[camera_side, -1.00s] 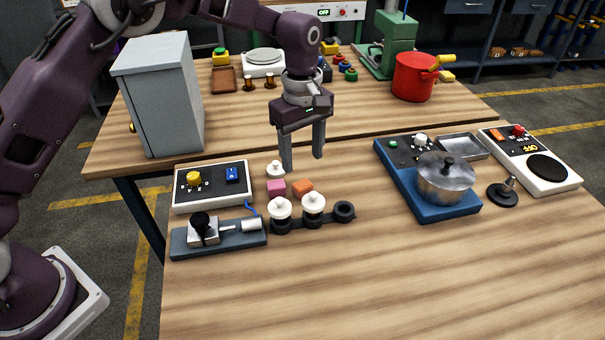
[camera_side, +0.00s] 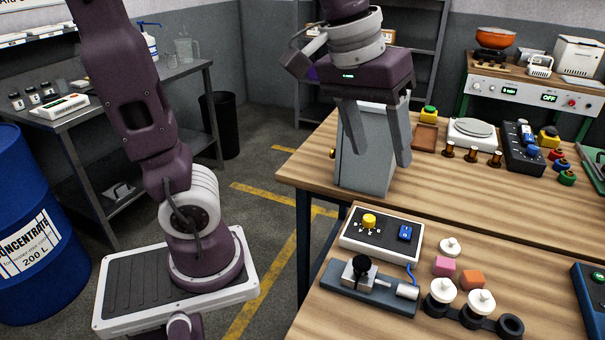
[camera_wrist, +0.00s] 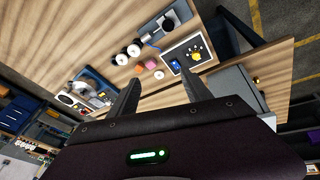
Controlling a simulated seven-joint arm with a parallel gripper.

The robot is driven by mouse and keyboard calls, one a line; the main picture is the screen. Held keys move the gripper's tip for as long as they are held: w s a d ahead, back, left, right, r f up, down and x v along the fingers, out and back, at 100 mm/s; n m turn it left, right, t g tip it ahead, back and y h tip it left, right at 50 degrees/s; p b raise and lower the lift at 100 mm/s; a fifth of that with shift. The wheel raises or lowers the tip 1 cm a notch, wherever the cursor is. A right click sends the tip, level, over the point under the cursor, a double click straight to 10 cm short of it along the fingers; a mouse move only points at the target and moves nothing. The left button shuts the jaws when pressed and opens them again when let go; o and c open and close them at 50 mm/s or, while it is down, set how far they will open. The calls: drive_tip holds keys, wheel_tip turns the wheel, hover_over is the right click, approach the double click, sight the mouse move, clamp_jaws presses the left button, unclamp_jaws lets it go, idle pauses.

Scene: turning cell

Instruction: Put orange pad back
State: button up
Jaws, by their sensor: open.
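The orange pad (camera_side: 472,279) is a small block lying on the wooden table, just right of a pink pad (camera_side: 444,266). It also shows small in the wrist view (camera_wrist: 139,69). My gripper (camera_side: 380,157) points down with its jaws apart and nothing between them. In the side view it is up and left of the pads, in front of the grey cabinet (camera_side: 368,165). In the wrist view the pads appear just beyond my fingertips (camera_wrist: 160,82).
White-knobbed pieces (camera_side: 481,302) sit on a dark rack in front of the pads; another white knob (camera_side: 450,247) stands behind. A yellow-dial box (camera_side: 381,236) and a lever fixture (camera_side: 369,287) are to their left. A seam divides the tabletop.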

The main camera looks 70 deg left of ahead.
drive_tip(key=s+a+f+m+t, duration=0.1)
drive_tip(key=s+f+m, duration=0.3)
drive_tip(key=s, duration=0.7)
drive_tip(key=shift+s+a+m+t+y, duration=0.3)
drive_tip(key=shift+a+t, duration=0.1)
drive_tip(key=shift+a, duration=0.1)
